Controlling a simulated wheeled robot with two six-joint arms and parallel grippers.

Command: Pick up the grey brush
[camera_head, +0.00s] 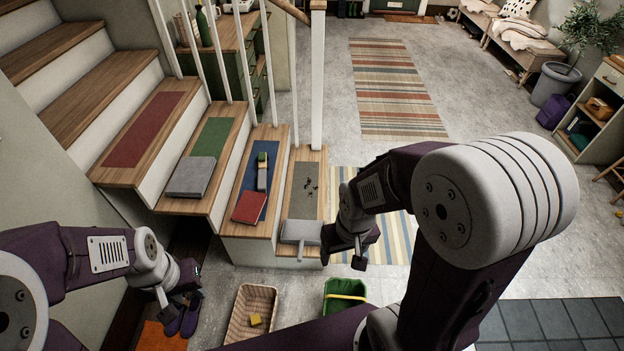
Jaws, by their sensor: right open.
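A light grey flat piece (300,232) with a narrow handle-like part lies at the front edge of the lowest step. It may be the grey brush or a dustpan; I cannot tell which. Dark crumbs lie behind it on the grey tread mat (303,203). My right gripper (342,258) is open and empty, just right of the grey piece and apart from it. Another small grey item (262,178) with a green and yellow end lies on the blue tread mat one step up. My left gripper (176,288) is open and empty at the lower left, away from the steps' objects.
A red book (250,207) and a grey folded cloth or book (192,176) lie on higher steps. A wicker basket (238,324) with a yellow item and a green bin (331,304) stand on the floor before the stairs. White balusters (318,85) rise behind the steps.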

